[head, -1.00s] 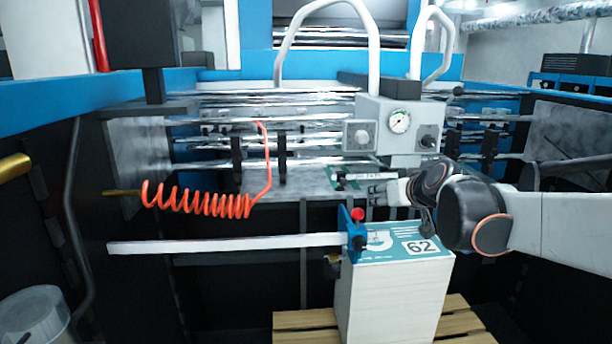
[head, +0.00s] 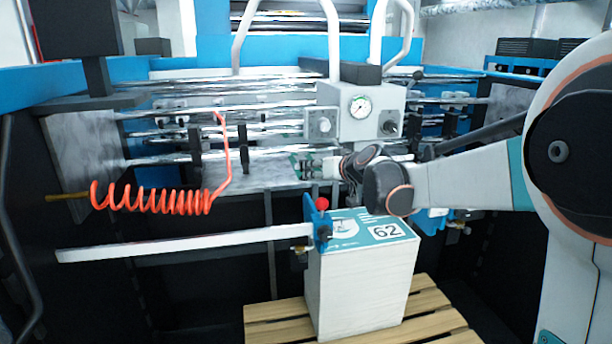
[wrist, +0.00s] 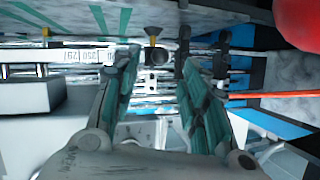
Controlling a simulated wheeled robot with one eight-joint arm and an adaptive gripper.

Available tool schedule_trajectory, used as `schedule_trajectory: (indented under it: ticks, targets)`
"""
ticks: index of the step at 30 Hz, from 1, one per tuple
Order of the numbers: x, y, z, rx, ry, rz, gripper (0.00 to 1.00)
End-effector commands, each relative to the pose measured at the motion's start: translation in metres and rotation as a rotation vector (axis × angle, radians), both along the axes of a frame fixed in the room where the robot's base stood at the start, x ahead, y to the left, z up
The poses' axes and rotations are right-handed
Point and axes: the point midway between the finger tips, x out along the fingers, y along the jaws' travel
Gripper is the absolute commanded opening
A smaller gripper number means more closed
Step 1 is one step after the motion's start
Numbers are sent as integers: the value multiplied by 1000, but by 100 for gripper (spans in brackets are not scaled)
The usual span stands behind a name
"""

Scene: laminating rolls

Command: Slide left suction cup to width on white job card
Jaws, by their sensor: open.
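My gripper (head: 313,168) is above and behind the numbered stack, close over the grey plate with green markings. In the wrist view its two teal-padded fingers (wrist: 160,62) are apart with nothing held. A small yellow suction cup (wrist: 153,33) on a dark holder shows between and beyond the fingertips, not touching them as far as I can tell. A white card strip with upside-down printed numbers (wrist: 88,54) lies just left of the fingers in the wrist view; I cannot tell whether it is the job card. Black holders (head: 195,145) sit on the metal bars.
A white-sided stack (head: 358,285) marked 62 stands on a wooden pallet (head: 275,325). A blue bracket with a red knob (head: 323,202) and a long white bar (head: 185,243) adjoin it. An orange coiled hose (head: 150,198) hangs left. A gauge box (head: 362,115) stands behind my gripper.

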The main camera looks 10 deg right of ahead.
Motion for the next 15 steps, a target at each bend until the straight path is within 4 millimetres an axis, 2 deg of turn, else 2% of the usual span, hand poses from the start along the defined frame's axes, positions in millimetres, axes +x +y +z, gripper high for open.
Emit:
schedule_trajectory:
  ticks: [1, 6, 15]
  targets:
    - [9, 3, -6, 0, 0, 1, 41]
    - [31, 9, -15, 0, 1, 1, 41]
    - [46, 13, -19, 0, 1, 0, 41]
